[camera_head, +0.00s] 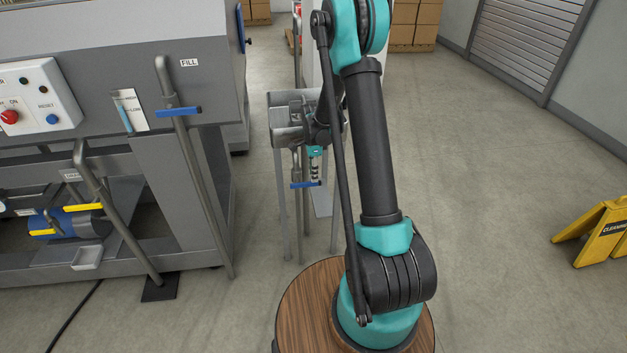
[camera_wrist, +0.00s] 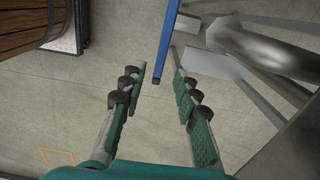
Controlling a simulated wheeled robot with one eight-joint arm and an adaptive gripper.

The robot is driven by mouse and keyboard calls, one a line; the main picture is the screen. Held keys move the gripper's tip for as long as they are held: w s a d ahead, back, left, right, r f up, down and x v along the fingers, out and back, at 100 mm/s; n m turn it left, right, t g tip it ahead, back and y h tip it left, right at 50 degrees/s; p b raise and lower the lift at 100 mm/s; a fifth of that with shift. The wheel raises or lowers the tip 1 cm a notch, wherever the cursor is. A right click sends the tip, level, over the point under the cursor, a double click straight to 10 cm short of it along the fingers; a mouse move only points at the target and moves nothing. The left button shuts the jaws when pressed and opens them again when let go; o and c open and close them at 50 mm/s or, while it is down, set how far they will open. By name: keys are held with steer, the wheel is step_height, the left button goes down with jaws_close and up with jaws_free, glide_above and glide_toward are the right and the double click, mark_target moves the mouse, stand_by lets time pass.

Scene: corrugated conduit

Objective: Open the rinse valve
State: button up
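A blue lever handle (camera_head: 305,184) sits on a grey pipe below the steel sink (camera_head: 287,128). I read no label on it. My gripper (camera_head: 315,174) is right at this handle, partly hidden by my arm in the head view. In the wrist view the blue handle (camera_wrist: 165,42) comes down from the top edge, and its free end shows between the fingertips of my gripper (camera_wrist: 158,80). The fingers are open, with floor visible on both sides of the handle. I cannot tell whether either finger touches it.
A yellow floor sign (camera_head: 597,230) stands at right. Cardboard boxes (camera_head: 415,25) are at the back.

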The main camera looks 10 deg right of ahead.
steer(key=shift+f, duration=1.85)
jaws_close()
